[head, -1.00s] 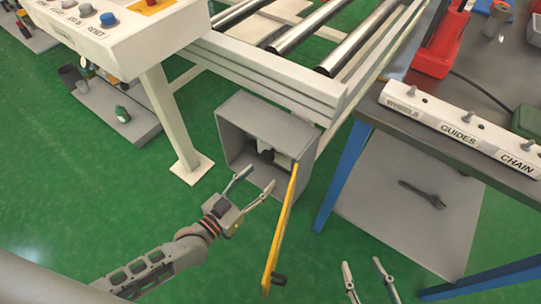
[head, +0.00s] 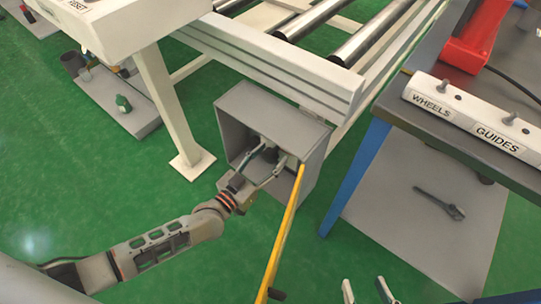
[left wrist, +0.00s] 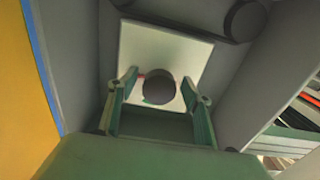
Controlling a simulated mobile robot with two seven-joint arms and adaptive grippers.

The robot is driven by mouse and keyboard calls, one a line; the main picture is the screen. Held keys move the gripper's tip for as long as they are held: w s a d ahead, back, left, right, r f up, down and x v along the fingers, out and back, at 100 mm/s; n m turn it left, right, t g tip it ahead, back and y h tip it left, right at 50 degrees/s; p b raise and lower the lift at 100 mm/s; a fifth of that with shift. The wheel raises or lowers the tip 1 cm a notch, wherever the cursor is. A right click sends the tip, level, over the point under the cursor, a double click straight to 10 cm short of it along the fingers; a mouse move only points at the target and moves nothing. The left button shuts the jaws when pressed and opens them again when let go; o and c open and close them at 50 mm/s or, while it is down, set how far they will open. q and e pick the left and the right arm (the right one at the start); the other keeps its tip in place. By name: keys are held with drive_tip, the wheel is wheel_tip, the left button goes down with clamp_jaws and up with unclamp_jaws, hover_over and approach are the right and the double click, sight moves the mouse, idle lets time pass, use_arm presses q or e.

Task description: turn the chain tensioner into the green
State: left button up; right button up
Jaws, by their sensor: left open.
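The left wrist view looks into the grey tensioner box (head: 226,140), whose yellow door (head: 285,230) stands open. Inside is a dark round knob (left wrist: 159,88) in front of a pale plate (left wrist: 190,52). Small bits of red and green show beside the knob, mostly hidden by it; I see no pointer. My left gripper (head: 271,163) reaches into the box. Its open fingers lie on either side of the knob in the left wrist view; I cannot tell whether they touch it. My right gripper (head: 367,291) shows only its separated fingertips at the bottom edge.
The box hangs below the roller conveyor frame (head: 270,65). A workbench with a label rail (head: 470,122) stands right, with a blue leg (head: 355,180) and a wrench (head: 440,203) on its lower shelf. A white control stand leg (head: 165,105) is left. Green floor in front is clear.

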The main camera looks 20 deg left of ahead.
use_arm(q)
drive_tip(key=shift+w, duration=0.1)
use_arm(e)
drive_tip(key=shift+w+a+r, duration=0.1)
drive_tip(key=shift+w+r, duration=0.05)
drive_tip(key=shift+r, duration=0.2)
use_arm(q)
drive_tip(key=c, duration=1.1)
use_arm(e)
drive_tip(key=shift+f, duration=0.15)
